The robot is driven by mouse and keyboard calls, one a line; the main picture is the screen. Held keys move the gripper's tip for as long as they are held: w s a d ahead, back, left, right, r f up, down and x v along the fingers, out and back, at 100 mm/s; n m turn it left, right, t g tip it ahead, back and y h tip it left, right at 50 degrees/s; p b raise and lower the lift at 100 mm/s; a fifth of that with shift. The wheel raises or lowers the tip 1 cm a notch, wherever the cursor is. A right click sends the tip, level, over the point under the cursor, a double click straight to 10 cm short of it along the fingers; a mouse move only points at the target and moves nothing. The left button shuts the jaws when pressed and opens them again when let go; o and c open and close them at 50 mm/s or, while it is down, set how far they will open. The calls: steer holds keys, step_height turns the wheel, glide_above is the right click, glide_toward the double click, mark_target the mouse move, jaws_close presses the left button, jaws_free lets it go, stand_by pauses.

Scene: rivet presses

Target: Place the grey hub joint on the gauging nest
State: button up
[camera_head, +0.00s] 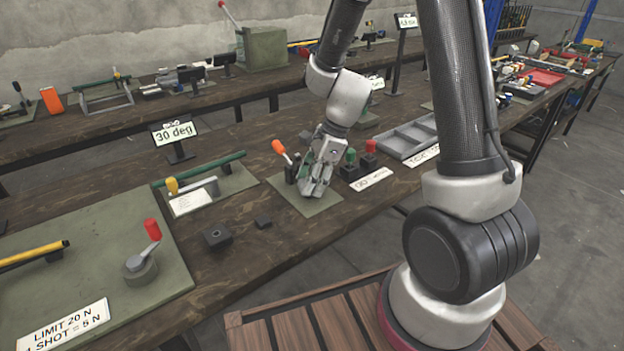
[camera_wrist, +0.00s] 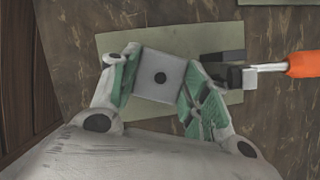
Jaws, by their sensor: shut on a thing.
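My gripper (camera_head: 317,182) points down over a grey-green plate (camera_head: 325,207) on the near bench. It is shut on a light grey square block with a dark round hole, the grey hub joint (camera_wrist: 160,75). In the wrist view the joint sits between the two green-padded fingers, above the plate (camera_wrist: 120,42). In the head view my fingers mostly hide it. I cannot tell whether it touches the plate. An orange-handled lever (camera_head: 282,150) stands at the plate's edge, beside my gripper. I cannot tell for sure which fixture is the gauging nest.
Green and red push buttons (camera_head: 370,147) and a grey divided tray (camera_head: 408,138) stand right of my gripper. A dark block with a hole (camera_head: 217,236) and a small dark block (camera_head: 263,222) lie left. A "30 deg" sign (camera_head: 175,134) stands behind a yellow-knobbed fixture (camera_head: 195,192).

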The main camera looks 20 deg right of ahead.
steer(key=shift+f, duration=0.15)
steer(key=o, duration=1)
steer(key=v, duration=1.1)
steer(key=s+d+r+n+t+h, duration=0.2)
steer(key=s+d+r+n, duration=0.3)
steer(key=s+n, duration=0.4)
steer(key=s+d+r+n+t+h, duration=0.1)
steer(key=s+d+r+n+h, duration=0.1)
steer(key=s+d+r+n, duration=0.3)
steer(key=s+r+n, duration=0.3)
steer(key=s+n, duration=0.2)
steer(key=shift+d+r+t, duration=0.15)
steer(key=shift+d+t, duration=0.05)
steer(key=shift+t, duration=0.2)
steer(key=shift+w, duration=0.1)
